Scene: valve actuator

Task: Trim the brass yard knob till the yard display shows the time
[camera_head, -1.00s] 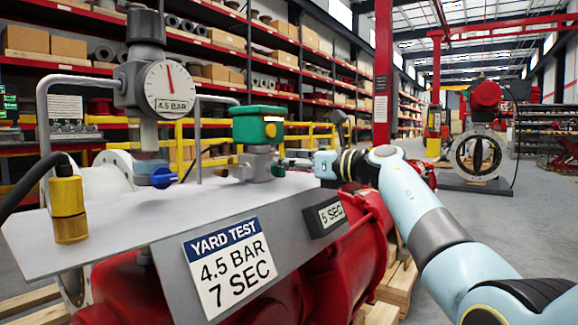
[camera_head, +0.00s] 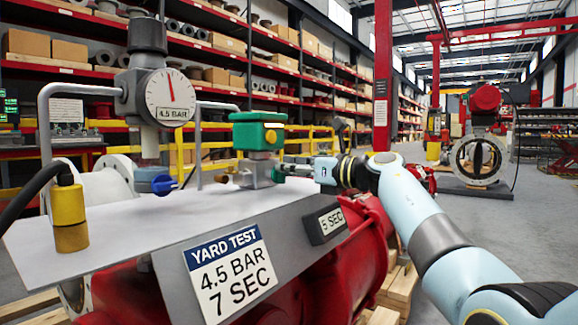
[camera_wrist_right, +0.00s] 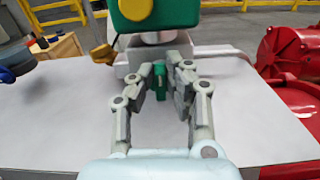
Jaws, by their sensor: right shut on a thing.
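My right gripper (camera_head: 285,171) is at the right side of the grey block under the green box (camera_head: 258,132). In the right wrist view my right gripper (camera_wrist_right: 160,75) has its fingers closed around a small green knob (camera_wrist_right: 160,82) below the green box (camera_wrist_right: 155,15). A brass-coloured piece (camera_wrist_right: 103,52) sticks out left of that block, apart from the fingers. The small dark display (camera_head: 331,220) reads 5 SEC. The YARD TEST sign (camera_head: 228,270) reads 4.5 BAR, 7 SEC. My left gripper is out of view.
A pressure gauge (camera_head: 171,97) labelled 4.5 BAR stands left, above a blue knob (camera_head: 164,185). A yellow cylinder with a brass-coloured base (camera_head: 69,218) and black cable stands at the far left. The grey plate (camera_head: 130,222) is clear in the middle.

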